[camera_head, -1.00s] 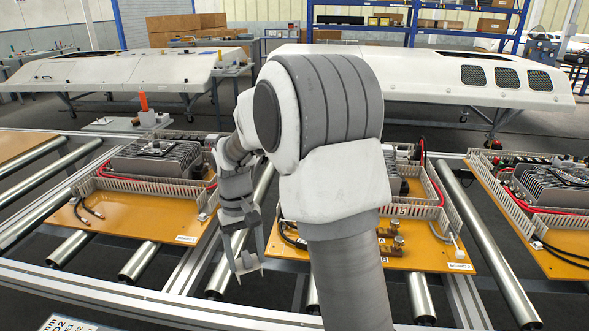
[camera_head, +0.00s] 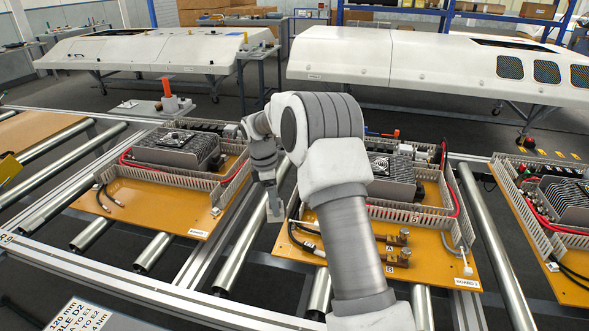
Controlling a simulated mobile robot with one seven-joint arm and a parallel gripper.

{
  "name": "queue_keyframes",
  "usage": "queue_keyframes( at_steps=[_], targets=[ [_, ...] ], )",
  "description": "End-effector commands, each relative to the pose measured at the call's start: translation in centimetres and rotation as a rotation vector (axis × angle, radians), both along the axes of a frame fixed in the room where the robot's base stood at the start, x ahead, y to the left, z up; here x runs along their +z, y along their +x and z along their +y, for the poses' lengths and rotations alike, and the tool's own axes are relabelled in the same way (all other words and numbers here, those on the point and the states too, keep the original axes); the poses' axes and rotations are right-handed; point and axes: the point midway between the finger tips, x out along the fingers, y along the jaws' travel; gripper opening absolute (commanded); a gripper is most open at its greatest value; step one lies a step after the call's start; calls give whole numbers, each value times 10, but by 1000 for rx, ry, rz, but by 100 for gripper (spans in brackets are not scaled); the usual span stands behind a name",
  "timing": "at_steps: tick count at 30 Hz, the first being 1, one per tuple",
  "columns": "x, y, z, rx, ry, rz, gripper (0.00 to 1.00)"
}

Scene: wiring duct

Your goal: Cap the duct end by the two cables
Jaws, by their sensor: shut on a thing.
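My gripper (camera_head: 271,196) hangs over the gap between the left and middle boards, beside the middle board's left edge. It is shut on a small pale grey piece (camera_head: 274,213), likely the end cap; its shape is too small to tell. The middle board (camera_head: 430,262) carries a grey slotted duct (camera_head: 410,214). Two black cables (camera_head: 304,238) lie at that board's left side, near a duct end (camera_head: 294,205) partly hidden by my arm.
Metal rollers (camera_head: 240,250) run between the boards. Copper terminals (camera_head: 392,255) marked A and B and a white cable end (camera_head: 467,268) stand on the middle board. A right board (camera_head: 555,235) and a lettered sign (camera_head: 80,318) flank the area. A red post (camera_head: 169,90) stands behind.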

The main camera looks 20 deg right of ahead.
Motion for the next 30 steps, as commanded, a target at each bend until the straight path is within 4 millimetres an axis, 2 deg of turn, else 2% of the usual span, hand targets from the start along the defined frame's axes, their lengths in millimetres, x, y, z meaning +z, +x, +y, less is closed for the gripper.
queue_keyframes(
  at_steps=[6,18,24,30],
  targets=[
    [5,35,-22,353,2,-1,17],
    [2,83,-69,953,2,-1,17],
    [0,95,-86,1144,2,-1,17],
    [-2,99,-93,1217,1,1,17]
  ],
)
